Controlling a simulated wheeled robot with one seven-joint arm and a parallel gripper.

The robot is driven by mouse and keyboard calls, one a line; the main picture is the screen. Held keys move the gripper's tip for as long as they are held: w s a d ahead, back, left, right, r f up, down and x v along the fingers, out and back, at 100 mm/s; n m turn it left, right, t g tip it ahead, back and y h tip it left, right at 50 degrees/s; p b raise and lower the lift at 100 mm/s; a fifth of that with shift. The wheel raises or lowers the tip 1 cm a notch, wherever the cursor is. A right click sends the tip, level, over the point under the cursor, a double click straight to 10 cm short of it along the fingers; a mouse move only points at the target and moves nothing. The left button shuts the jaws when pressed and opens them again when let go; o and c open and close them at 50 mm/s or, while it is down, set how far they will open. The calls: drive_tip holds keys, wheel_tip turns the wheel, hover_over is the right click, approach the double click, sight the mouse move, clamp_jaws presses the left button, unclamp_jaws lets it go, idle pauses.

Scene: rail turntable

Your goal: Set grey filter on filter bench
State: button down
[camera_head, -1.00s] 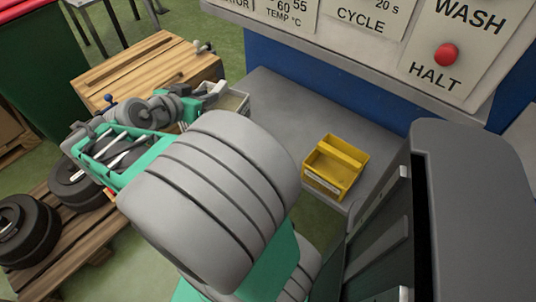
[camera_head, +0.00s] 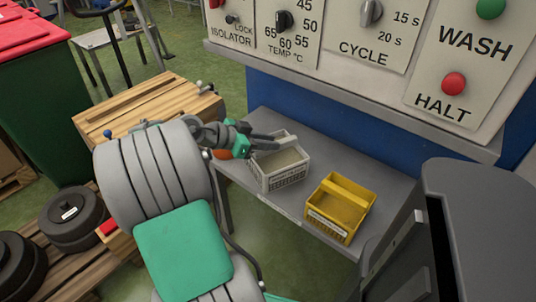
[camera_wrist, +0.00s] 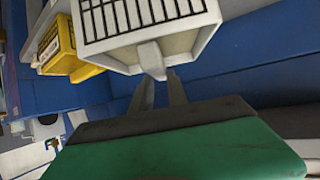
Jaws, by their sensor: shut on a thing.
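The grey filter (camera_head: 280,172) is a light grey open box with a grille side and a bar handle, over the left part of the grey filter bench (camera_head: 385,185). I cannot tell whether its base touches the bench. My gripper (camera_head: 268,143) is shut on its handle from the left. In the wrist view my gripper (camera_wrist: 157,88) points at the grey filter (camera_wrist: 145,22), with the handle's end between the fingers. A yellow filter (camera_head: 340,206) stands on the bench to the right, with a gap between the two.
A panel with knobs and a red HALT button (camera_head: 454,83) overhangs the bench's back. A dark grey cabinet (camera_head: 480,220) stands at the right. A wooden workbench (camera_head: 150,105), a red-lidded bin (camera_head: 30,90) and black wheels (camera_head: 72,220) are at left.

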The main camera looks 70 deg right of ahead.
sight(267, 166)
drive_tip(key=shift+w+d+f+b, duration=0.15)
drive_tip(key=shift+d+f, duration=0.15)
drive_tip(key=shift+f, duration=0.6)
drive_tip(key=shift+w+d+f+b, duration=0.2)
drive_tip(key=shift+d+f, duration=0.15)
drive_tip(key=shift+f, duration=0.55)
drive_tip(key=shift+w+d+f+b, duration=0.15)
drive_tip(key=shift+d+f, duration=0.15)
drive_tip(key=shift+f, duration=0.6)
drive_tip(key=c, duration=1.8)
unclamp_jaws()
drive_tip(key=shift+f, duration=0.2)
drive_tip(key=o, duration=0.5)
drive_tip(key=shift+r, duration=0.1)
